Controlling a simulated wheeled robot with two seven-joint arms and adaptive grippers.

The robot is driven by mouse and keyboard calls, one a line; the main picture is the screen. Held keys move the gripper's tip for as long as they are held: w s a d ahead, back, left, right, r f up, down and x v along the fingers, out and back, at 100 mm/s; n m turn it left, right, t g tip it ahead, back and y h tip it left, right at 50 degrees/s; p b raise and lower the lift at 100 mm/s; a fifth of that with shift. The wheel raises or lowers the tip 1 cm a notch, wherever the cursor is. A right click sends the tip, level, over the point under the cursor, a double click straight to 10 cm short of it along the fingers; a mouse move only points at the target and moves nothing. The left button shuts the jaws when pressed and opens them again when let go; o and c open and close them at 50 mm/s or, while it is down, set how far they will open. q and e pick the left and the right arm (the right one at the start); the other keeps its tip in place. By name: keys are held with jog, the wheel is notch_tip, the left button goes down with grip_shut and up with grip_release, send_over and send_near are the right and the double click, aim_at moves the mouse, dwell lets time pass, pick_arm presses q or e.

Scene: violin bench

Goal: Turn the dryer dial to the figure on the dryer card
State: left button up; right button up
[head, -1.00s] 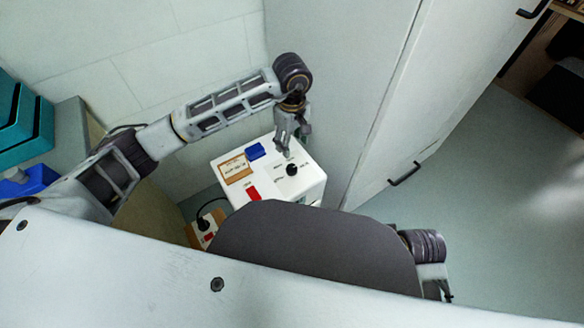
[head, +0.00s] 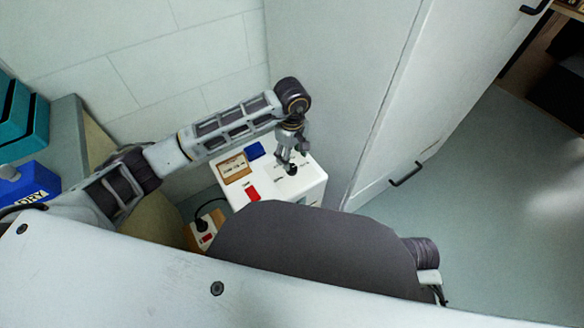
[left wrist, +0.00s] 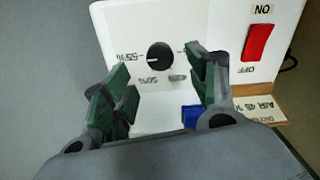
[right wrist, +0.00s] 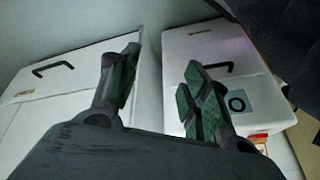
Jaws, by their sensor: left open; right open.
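The dryer (head: 311,187) is a white box with a black round dial (head: 291,170) on its top. In the left wrist view the dial (left wrist: 160,57) has a white pointer mark and percent figures around it, upside down there. My right gripper (right wrist: 160,85) is open and empty, away from the dryer.
A white cabinet door (head: 400,130) stands close on the right.

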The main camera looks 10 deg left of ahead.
aim_at(292, 168)
pick_arm(q)
notch_tip(292, 168, down, 5)
jog(key=shift+r+b, duration=0.2)
jog(key=shift+b, duration=0.4)
jog(key=shift+f, duration=1)
pick_arm(e)
jog(key=shift+t+y, duration=0.3)
jog(key=shift+y, duration=0.1)
jog(key=shift+w+a+f, duration=0.1)
jog(key=shift+a+f, duration=0.1)
jog(key=shift+f, duration=0.5)
jog(key=shift+w+a+f, duration=0.1)
jog(key=shift+a+f, duration=0.05)
jog(key=shift+f, duration=0.6)
jog(key=shift+a+f, duration=0.2)
jog(key=shift+f, duration=0.5)
pick_arm(q)
jog(key=c, duration=1)
pick_arm(e)
jog(key=shift+r, duration=0.2)
